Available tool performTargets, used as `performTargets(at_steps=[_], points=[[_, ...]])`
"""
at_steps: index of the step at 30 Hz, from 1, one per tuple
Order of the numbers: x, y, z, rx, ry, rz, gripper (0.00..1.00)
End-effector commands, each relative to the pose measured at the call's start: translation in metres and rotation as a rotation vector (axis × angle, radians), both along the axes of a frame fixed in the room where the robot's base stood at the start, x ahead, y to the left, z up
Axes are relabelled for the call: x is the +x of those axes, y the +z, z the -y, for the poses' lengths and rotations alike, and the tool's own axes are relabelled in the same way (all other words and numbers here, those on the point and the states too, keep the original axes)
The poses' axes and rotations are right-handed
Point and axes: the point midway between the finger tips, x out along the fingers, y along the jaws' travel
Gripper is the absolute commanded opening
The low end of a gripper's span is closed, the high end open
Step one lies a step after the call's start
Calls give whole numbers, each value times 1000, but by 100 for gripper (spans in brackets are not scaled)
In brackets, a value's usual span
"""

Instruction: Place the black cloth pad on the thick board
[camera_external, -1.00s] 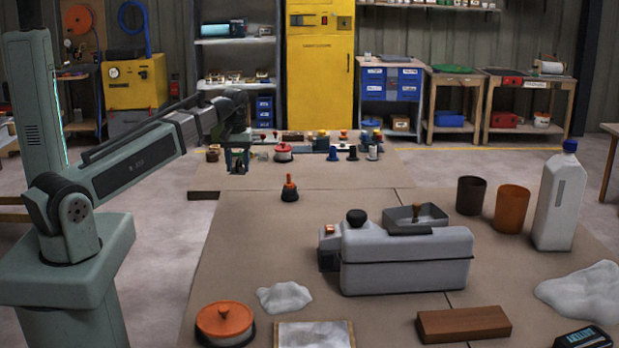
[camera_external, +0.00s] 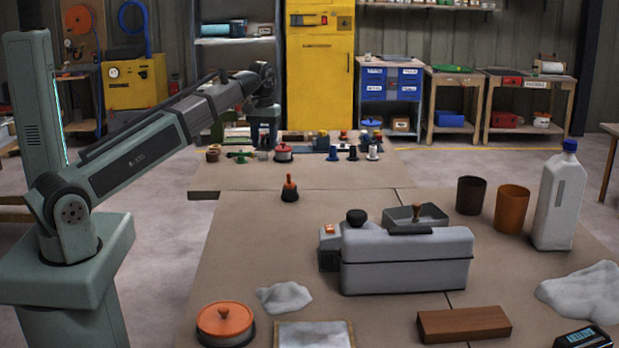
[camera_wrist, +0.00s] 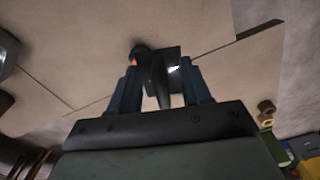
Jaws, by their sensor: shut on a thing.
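My gripper (camera_wrist: 160,92) is shut on a dark, thin thing (camera_wrist: 160,70), which looks like the black cloth pad, seen between the fingers in the wrist view. In the external view my gripper (camera_external: 263,135) is raised over the far table section; the pad cannot be made out there. A thick brown wooden board (camera_external: 464,324) lies flat at the front right of the near table, far from my gripper. Its top is bare.
A grey metal case (camera_external: 405,262) stands mid-table behind the board. An orange-lidded pot (camera_external: 225,322), a framed pale panel (camera_external: 314,335) and crumpled white cloths (camera_external: 284,297) lie in front. Orange cup (camera_external: 511,209) and white bottle (camera_external: 560,200) stand at right.

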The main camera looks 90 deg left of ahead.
Motion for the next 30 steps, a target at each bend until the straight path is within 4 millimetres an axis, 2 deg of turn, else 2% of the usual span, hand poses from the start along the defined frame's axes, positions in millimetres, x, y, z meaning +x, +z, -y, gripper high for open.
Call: performTargets(at_steps=[1,3,14,23,30], points=[[19,1,6,0,-34,0,18],[40,2,16,-1,-76,0,18],[144,5,84,0,-298,0,18],[224,5,158,0,-482,0,18],[281,5,228,0,-629,0,18]])
